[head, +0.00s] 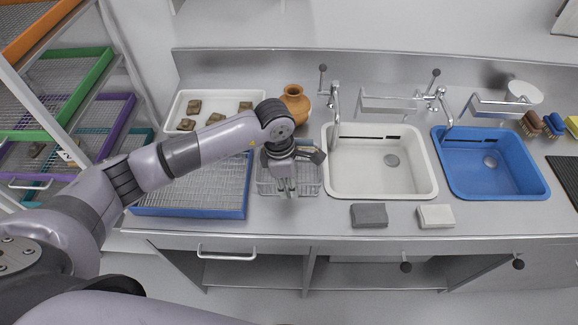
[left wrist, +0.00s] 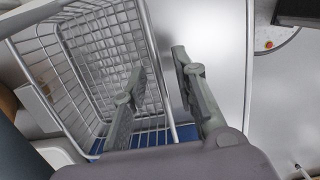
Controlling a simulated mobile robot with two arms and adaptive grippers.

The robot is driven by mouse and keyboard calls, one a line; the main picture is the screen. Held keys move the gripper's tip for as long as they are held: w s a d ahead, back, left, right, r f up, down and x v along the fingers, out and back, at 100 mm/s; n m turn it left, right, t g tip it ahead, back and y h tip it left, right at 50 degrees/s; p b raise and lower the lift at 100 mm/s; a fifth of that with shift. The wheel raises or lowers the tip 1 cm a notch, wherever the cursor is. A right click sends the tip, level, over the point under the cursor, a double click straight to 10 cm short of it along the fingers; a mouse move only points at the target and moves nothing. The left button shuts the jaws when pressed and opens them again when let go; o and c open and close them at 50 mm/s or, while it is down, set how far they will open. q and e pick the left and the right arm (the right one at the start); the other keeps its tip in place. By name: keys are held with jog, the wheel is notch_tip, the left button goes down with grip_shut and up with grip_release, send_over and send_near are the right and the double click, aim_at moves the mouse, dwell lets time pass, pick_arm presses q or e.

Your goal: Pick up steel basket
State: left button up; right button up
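The steel basket (head: 311,182) is a wire basket on the steel counter, between the blue-framed mesh tray and the white sink. It also shows in the left wrist view (left wrist: 88,62), filling the left half. My left gripper (head: 286,190) points down at the basket's front side and hides part of it. In the left wrist view its two fingers (left wrist: 161,68) are apart, and the basket's rim wire runs through the gap between them. I cannot tell whether either finger touches the wire. My right gripper is not in view.
The blue-framed mesh tray (head: 190,212) lies close left of the basket. A clay jar (head: 295,103) and a white tray with brown sherds (head: 172,125) stand behind. White (head: 345,190) and blue (head: 460,185) sinks are right. Grey (head: 369,215) and white (head: 436,216) cloths lie in front.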

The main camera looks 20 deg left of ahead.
pick_arm(q)
jog(key=shift+c, duration=0.6)
grip_shut()
jog(key=shift+r, duration=0.15)
